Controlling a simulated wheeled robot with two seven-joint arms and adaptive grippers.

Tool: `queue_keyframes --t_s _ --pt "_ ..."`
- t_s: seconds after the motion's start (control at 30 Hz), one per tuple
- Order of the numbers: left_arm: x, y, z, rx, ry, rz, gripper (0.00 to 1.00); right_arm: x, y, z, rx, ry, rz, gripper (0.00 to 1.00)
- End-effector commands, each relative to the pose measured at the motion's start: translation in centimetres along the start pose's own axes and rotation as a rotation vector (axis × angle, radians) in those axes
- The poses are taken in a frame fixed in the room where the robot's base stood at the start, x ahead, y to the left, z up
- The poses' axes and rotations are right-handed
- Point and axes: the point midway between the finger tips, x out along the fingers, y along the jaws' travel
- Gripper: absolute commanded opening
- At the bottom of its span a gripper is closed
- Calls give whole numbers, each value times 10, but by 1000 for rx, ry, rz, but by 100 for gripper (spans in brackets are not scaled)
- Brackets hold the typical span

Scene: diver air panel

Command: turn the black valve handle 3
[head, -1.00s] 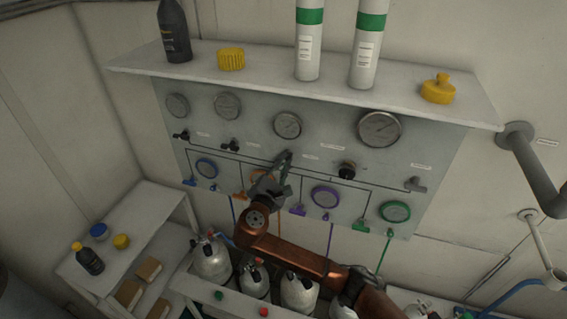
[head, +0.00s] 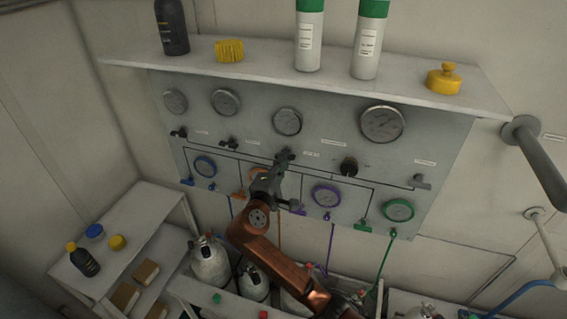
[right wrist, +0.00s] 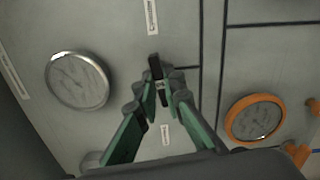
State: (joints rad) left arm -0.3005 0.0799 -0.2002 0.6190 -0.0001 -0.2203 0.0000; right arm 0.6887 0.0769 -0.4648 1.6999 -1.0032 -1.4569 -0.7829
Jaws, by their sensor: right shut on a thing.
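The black valve handle 3 (head: 287,153) is on the grey panel below the third gauge from the left. My right gripper (head: 279,166) is at this handle, reaching up from below, and covers part of it. In the right wrist view the gripper's green fingers (right wrist: 163,92) close in on the handle, and a dark end of the handle (right wrist: 154,62) shows past the fingertips. The gripper is shut on the handle. My left gripper is not in view.
Other black valves (head: 178,133) and a black knob (head: 348,166) sit in the same row. A large gauge (head: 382,124) is above right, an orange-rimmed gauge (right wrist: 255,119) near the gripper. A shelf (head: 270,75) with bottles juts out above; cylinders (head: 211,262) stand below.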

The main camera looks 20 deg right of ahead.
Motion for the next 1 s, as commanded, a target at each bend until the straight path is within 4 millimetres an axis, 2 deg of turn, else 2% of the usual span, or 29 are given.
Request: queue_keyframes --t_s 0.33,0.9,0.93,1.0 --pt "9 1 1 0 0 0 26 0 1 0 149 2 2 0" --pt "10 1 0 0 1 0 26 0 2 0 178 3 5 0" --pt "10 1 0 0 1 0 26 0 3 0 178 3 5 11" --pt "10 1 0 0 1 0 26 0 2 0 178 3 5 15"
